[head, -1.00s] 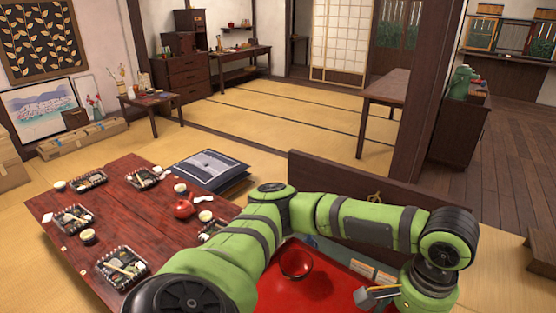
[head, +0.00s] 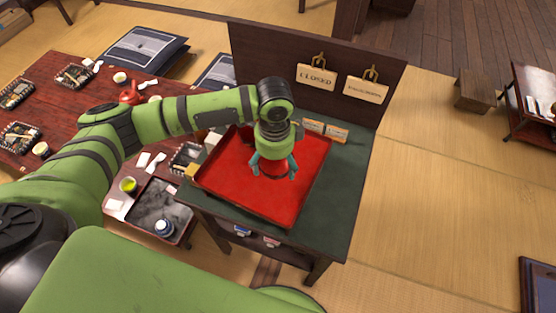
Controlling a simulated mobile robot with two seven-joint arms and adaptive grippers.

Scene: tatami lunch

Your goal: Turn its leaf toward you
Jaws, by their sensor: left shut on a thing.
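A red bowl (head: 273,174) stands on the red tray (head: 222,185), mostly hidden under my left gripper. My left gripper (head: 274,170) points down over the bowl, with its teal fingers on either side of it, shut on it. The bowl seems upright and on or very near the tray. I cannot make out a leaf on the bowl; the gripper covers much of it. My right gripper is not in view.
The tray lies on a dark green stand (head: 338,195) with an upright board at the back bearing two hanging signs (head: 317,76). Small orange-and-white cards (head: 336,134) lie behind the tray. A dark tray (head: 150,218) with small items stands to the left. The tray around the bowl is clear.

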